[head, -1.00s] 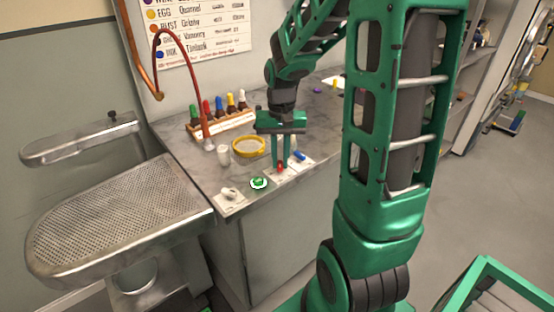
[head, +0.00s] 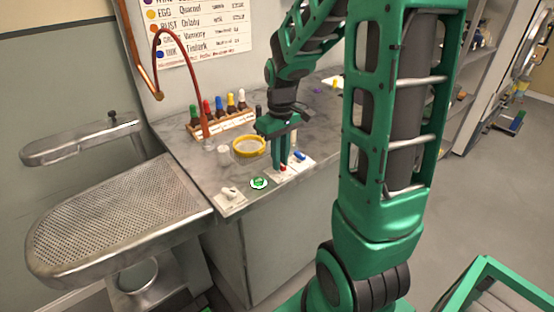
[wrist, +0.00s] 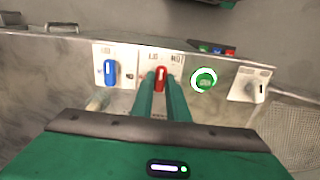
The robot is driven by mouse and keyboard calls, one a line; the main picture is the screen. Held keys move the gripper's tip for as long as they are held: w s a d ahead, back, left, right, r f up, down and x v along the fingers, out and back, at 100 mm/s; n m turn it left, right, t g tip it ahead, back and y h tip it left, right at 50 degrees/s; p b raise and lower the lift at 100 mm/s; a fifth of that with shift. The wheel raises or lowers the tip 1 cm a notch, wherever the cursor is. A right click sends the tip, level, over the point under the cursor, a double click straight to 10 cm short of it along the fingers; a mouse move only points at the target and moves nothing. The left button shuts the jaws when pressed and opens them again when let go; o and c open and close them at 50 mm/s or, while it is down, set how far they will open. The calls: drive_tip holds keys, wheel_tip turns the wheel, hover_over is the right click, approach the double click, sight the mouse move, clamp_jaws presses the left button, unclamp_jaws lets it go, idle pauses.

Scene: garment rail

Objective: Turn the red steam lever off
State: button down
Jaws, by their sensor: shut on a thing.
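The red steam lever (wrist: 160,77) stands on a white plate (wrist: 175,57) at the counter's front edge. In the wrist view its handle points roughly straight along the picture's height, between my two green fingertips. My gripper (wrist: 161,82) is shut on it. In the head view, my gripper (head: 281,165) reaches down to the plate, and only a small red part of the lever (head: 283,169) shows below the fingers. The plate's lettering is partly covered and too small to read surely.
A blue lever (head: 299,155) sits on one side of the red one. A green lit button (head: 259,183) and a white switch (head: 229,193) sit on the other.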

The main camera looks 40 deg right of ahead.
drive_tip(key=shift+w+r, duration=0.1)
drive_tip(key=shift+w, duration=0.05)
idle(0.3)
drive_tip(key=c, duration=1.7)
unclamp_jaws()
wheel_tip(320, 180, up, 11)
drive_tip(key=shift+f, duration=0.2)
drive_tip(key=s+f+m, duration=0.1)
drive_tip(key=s+m, duration=0.1)
drive_tip(key=s, duration=0.5)
drive_tip(key=s+a+f+m, duration=0.1)
drive_tip(key=s+f+m, duration=0.1)
drive_tip(key=s, duration=0.5)
drive_tip(key=s+f+m, duration=0.1)
drive_tip(key=s+m, duration=0.1)
drive_tip(key=s, duration=0.5)
drive_tip(key=shift+s+a+f+m, duration=0.15)
drive_tip(key=shift+s+f+m, duration=0.15)
drive_tip(key=shift+s+f, duration=0.1)
